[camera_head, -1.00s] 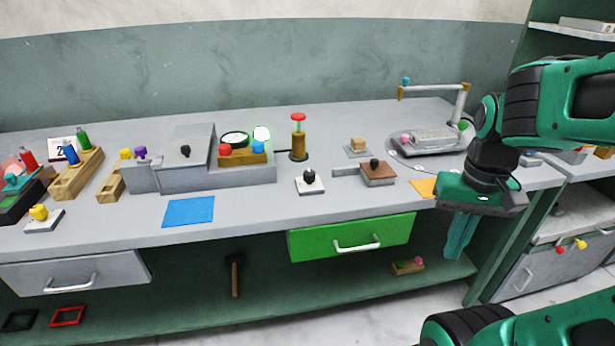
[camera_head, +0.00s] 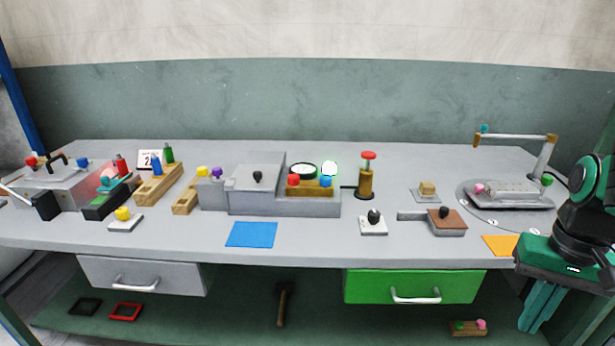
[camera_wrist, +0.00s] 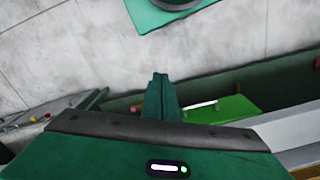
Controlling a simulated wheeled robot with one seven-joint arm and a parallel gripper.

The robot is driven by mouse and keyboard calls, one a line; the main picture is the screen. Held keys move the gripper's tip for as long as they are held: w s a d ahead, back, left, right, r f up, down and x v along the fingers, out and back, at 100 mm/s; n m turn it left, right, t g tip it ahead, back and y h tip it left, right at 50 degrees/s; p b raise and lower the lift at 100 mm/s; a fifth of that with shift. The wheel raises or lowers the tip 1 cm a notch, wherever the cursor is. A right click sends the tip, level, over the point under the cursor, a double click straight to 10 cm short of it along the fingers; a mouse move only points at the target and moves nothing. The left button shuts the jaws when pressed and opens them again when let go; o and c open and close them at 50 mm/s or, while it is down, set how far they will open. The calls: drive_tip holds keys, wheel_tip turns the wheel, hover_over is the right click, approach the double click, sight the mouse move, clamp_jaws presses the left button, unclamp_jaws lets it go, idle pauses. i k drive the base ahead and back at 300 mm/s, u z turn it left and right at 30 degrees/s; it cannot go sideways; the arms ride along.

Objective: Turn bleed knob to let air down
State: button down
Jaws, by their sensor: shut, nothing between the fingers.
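A round gauge with a white face (camera_head: 303,169) stands on the grey press unit at the middle of the bench. In front of it are a red knob (camera_head: 293,181) and a blue knob (camera_head: 325,181) on a wooden block. Several other knobs show, including a black one (camera_head: 374,216) on a white plate and a yellow one (camera_head: 123,213); I cannot tell by looks which is the bleed knob. My gripper (camera_head: 538,308) is shut and empty, pointing down in front of the bench's right end, far from the gauge. Its fingers also show in the wrist view (camera_wrist: 161,95).
A red-topped wooden post (camera_head: 367,178) stands right of the gauge beside a glowing lamp (camera_head: 329,168). A turntable with a metal mould (camera_head: 505,195) is at the right. The green drawer (camera_head: 415,286) is shut. Bare bench lies around the blue sheet (camera_head: 251,234).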

sight(374, 217)
drive_tip(key=k, duration=1.2)
drive_tip(key=u, duration=0.35)
drive_tip(key=i, duration=1.55)
drive_tip(key=z, duration=0.6)
